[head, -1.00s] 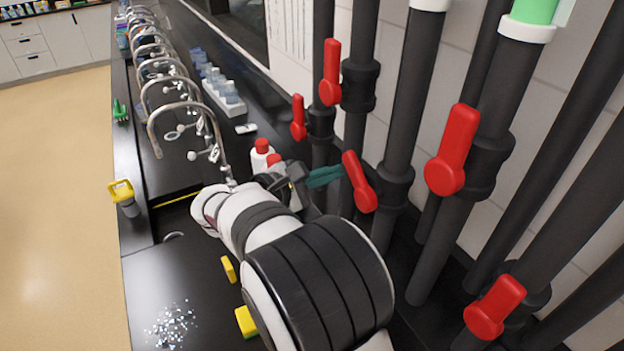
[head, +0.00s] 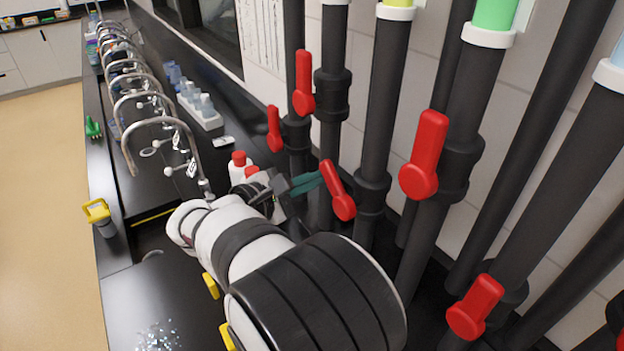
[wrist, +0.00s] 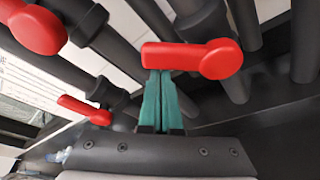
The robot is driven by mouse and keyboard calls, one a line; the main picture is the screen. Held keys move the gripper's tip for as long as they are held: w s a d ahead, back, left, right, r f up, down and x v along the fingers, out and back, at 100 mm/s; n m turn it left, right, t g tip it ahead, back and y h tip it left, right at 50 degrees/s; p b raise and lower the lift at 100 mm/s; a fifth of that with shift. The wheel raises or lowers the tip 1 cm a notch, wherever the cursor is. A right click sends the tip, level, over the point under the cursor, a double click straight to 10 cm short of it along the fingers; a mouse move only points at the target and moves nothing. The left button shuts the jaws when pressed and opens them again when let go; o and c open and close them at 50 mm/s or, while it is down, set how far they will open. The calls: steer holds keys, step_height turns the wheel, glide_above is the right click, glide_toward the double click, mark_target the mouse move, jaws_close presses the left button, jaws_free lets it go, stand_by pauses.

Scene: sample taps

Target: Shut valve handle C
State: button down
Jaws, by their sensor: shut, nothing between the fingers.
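Several red lever handles sit on dark vertical pipes; I see no letters on them, so I cannot tell which is C. The handle nearest my gripper (head: 318,181) is a red lever (head: 338,190) on a middle pipe, tilted with its free end up and to the left. My gripper's teal fingers are shut and empty, with their tips close to that lever's left side. In the wrist view the same lever (wrist: 190,57) lies across the fingertips (wrist: 164,76), its round hub to the right. The tips look at or just behind the lever; contact is unclear.
Other red handles stand close by: two behind (head: 304,85) (head: 274,128), a large one to the right (head: 424,155) and a lower one (head: 475,307). Red-capped white bottles (head: 240,168) stand beside my wrist. Curved sink taps (head: 160,125) line the bench at left.

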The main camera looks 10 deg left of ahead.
mark_target(327, 175)
steer(key=shift+r, duration=0.1)
steer(key=shift+s+d+r+m+t, duration=0.2)
steer(key=shift+r+m, duration=0.1)
steer(key=shift+m, duration=0.15)
steer(key=shift+s+d+r+m+t, duration=0.1)
steer(key=shift+r+m+t, duration=0.15)
steer(key=shift+m, duration=0.2)
steer(key=shift+s+d+r+m+t, duration=0.2)
steer(key=shift+r+m+t, duration=0.1)
steer(key=shift+m, duration=0.25)
steer(key=shift+s+d+r+m+t, duration=0.15)
steer(key=shift+r+m, duration=0.1)
steer(key=shift+m, duration=0.3)
steer(key=m, duration=0.1)
steer(key=s+d+r+m+t, duration=0.1)
steer(key=m, duration=0.1)
steer(key=shift+d, duration=0.1)
steer(key=shift+s+d+r, duration=0.15)
steer(key=shift+s+d, duration=0.05)
steer(key=shift+s, duration=0.05)
steer(key=shift+s+d, duration=0.1)
